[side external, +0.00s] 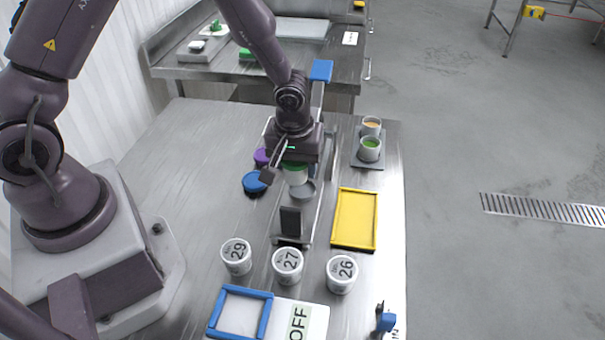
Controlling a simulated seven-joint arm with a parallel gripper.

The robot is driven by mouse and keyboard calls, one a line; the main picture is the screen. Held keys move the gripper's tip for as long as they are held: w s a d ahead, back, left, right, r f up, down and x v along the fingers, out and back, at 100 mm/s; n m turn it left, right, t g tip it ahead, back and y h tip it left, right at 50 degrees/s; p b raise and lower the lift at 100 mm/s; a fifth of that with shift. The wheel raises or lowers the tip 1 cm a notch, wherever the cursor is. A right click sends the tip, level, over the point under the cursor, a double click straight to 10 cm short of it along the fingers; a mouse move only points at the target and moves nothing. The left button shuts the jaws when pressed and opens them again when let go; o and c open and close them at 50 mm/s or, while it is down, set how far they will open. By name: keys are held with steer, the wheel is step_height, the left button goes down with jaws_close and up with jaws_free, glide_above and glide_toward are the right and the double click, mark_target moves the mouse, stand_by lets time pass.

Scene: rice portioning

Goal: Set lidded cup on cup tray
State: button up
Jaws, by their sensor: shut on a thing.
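I cannot tell whether the cup touches that piece. The gripper body hides part of the lid and cup. A yellow-rimmed rectangular tray (373,219) lies empty to the right of the stand. A small grey tray (367,164) farther back bears two open cups, one with green contents (370,148) and one with orange contents (371,126). I cannot tell which tray is the cup tray.
Three white cups marked 29 (237,257), 27 (288,266) and 26 (342,274) stand in front. Blue (255,182) and purple (262,156) lids lie left of the stand. A blue-framed square (240,312) lies at the front.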

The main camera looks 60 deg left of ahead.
steer(key=s+r, duration=0.8)
steer(key=s, duration=0.5)
glide_above(356, 215)
steer(key=s, duration=0.1)
step_height(356, 215, down, 10)
steer(key=shift+s+r, duration=0.1)
steer(key=shift+s, duration=0.05)
steer(key=shift+w+d+f, duration=0.1)
steer(key=shift+w+f, duration=0.25)
steer(key=shift+f, duration=0.1)
steer(key=shift+w+f, duration=0.15)
steer(key=shift+f, duration=1.5)
